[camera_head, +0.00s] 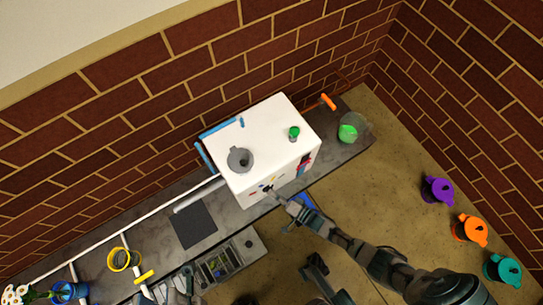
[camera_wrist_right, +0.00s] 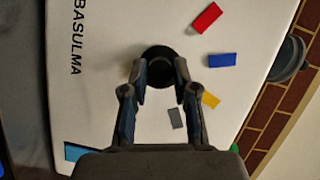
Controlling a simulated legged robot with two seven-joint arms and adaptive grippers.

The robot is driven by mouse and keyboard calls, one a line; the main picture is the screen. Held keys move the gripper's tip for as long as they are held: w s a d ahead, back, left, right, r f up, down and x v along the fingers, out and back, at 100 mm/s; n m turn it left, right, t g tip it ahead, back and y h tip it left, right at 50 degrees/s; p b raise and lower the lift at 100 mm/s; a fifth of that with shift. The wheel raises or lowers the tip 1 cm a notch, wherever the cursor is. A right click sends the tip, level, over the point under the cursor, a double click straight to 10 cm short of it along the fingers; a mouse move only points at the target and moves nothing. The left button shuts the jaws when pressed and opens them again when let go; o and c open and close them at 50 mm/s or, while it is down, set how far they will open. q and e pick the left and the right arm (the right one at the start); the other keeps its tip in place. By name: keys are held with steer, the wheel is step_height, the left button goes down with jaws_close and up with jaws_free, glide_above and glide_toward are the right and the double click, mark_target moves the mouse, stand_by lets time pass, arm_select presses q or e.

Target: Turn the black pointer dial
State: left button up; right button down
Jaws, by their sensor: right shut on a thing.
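The black pointer dial (camera_wrist_right: 157,54) is a dark round knob on the white front face of the white box (camera_head: 262,135). In the right wrist view my right gripper (camera_wrist_right: 160,74) has one fingertip on each side of it and is shut on it. The fingertips partly cover the dial, so its pointer direction cannot be told. In the head view my right gripper (camera_head: 272,195) reaches the box's front face and hides most of the dial. What looks like my left gripper (camera_head: 178,287) is low at the left, away from the box; its jaws are unclear.
Red (camera_wrist_right: 207,17), blue (camera_wrist_right: 222,60) and yellow (camera_wrist_right: 210,99) pieces sit on the face near the dial. A grey funnel (camera_head: 240,159) and green knob (camera_head: 294,132) are on the box's top. A green-filled beaker (camera_head: 350,128) stands right of it. Coloured jugs (camera_head: 470,230) stand at the right.

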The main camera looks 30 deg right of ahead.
steer(key=shift+s+d+f+m+b, duration=0.15)
steer(key=shift+f+m+b, duration=0.15)
steer(key=shift+m, duration=0.2)
steer(key=c, duration=0.9)
jaws_free()
steer(key=shift+r, duration=0.1)
steer(key=f+v, duration=0.1)
steer(key=v, duration=1)
steer(key=shift+s+d+r, duration=0.25)
steer(key=shift+s, duration=0.1)
